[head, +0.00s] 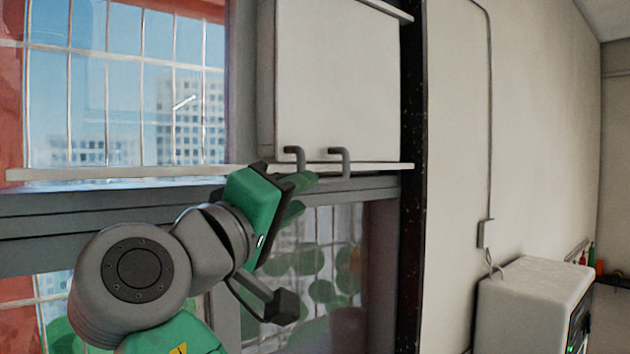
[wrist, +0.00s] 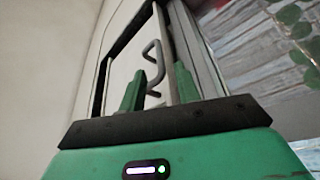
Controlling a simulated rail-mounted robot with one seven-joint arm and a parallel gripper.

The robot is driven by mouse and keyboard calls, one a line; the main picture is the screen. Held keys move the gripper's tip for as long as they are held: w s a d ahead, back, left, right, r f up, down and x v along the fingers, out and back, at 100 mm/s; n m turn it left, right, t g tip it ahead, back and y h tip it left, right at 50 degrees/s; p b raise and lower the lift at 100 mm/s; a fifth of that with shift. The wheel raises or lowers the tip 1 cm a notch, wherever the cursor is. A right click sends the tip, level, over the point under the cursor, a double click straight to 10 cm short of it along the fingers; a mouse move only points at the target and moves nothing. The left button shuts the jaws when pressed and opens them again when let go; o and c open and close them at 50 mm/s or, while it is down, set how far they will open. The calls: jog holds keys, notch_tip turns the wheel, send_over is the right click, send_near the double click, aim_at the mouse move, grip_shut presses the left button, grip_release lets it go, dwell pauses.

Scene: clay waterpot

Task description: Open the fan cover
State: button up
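The fan cover (head: 335,80) is a white square panel on the window wall, above the grey sill. Two dark bent handles, the left one (head: 294,158) and the right one (head: 340,158), stick out at its lower edge. My gripper (head: 300,192) is just below the left handle. In the wrist view the green fingers (wrist: 159,88) are spread apart, with a handle (wrist: 155,64) showing between them and the pale cover (wrist: 142,42) behind. I see no finger closed on a handle. The exact depth gap between fingers and handle is unclear.
A window with white bars (head: 125,90) is at the left, and a lower window shows green leaves (head: 320,285). A dark vertical post (head: 413,150) stands right of the cover. A white box appliance (head: 535,290) stands at the lower right.

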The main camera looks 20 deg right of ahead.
aim_at(322, 182)
jog(key=p+x, duration=0.1)
jog(key=x, duration=0.2)
jog(key=p+x, duration=0.2)
jog(key=x, duration=0.1)
jog(key=shift+w+d+r, duration=0.1)
jog(key=shift+d+r, duration=0.2)
jog(key=shift+d, duration=0.05)
jog(key=shift+w+d, duration=0.25)
jog(key=shift+f, duration=0.1)
grip_shut()
